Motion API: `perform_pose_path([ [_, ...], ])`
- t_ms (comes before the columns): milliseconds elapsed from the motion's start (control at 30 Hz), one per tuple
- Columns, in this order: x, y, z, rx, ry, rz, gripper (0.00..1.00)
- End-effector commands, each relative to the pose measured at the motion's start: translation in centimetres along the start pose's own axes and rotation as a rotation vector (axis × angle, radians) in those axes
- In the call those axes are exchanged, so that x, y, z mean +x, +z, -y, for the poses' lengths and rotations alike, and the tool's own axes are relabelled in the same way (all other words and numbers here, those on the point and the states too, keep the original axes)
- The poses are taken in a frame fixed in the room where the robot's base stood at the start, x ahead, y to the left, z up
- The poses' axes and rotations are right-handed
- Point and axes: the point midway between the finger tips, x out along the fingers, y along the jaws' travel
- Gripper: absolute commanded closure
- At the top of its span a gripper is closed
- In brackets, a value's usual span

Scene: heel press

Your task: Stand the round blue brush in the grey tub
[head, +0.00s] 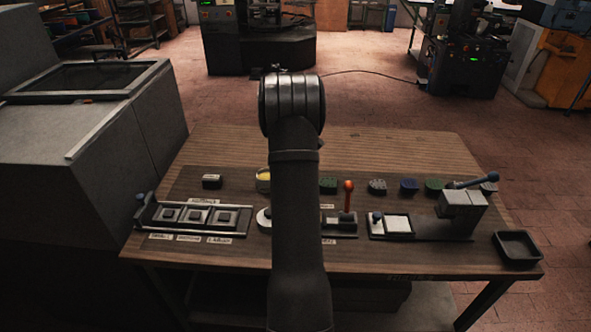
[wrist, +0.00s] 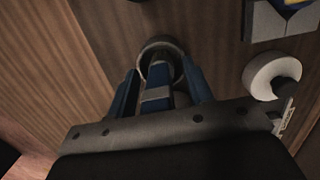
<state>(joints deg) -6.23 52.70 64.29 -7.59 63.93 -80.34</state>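In the wrist view, my gripper (wrist: 160,72) points down with its two blue fingers spread on either side of the blue brush (wrist: 157,94), which has a pale grey band. Narrow gaps show between the brush and the fingertips, so the gripper looks open around it. The brush's far end overlaps the opening of the round grey tub (wrist: 162,43). It looks to be inside the rim, but its lower end is hidden. In the head view, my arm hides the gripper, brush and tub.
A white round piece with a dark knob (wrist: 272,76) stands right of the tub in the wrist view. In the head view, a yellow-filled pot (head: 263,175), a red-knobbed lever (head: 348,190), a press (head: 462,209) and a dark tray (head: 516,248) are on the wooden table (head: 225,150).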

Motion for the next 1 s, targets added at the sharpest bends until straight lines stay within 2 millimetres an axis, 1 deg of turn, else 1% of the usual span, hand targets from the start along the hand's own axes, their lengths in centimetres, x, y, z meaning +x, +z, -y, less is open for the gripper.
perform_pose_path([
  [167, -0.1, 0.0, 0.0, 0.0, 0.0, 0.0, 0.53],
  [267, -0.5, 0.0, 0.0, 0.0, 0.002, 0.0, 0.53],
  [367, -1.9, 0.0, -0.1, 0.0, 0.003, 0.0, 0.53],
  [700, -9.0, 0.0, -0.1, 0.0, 0.003, -0.001, 0.53],
  [833, -11.0, 0.0, -0.1, -0.001, 0.002, -0.001, 0.53],
  [1000, -12.2, 0.0, 0.0, -0.001, 0.0, -0.001, 0.53],
])
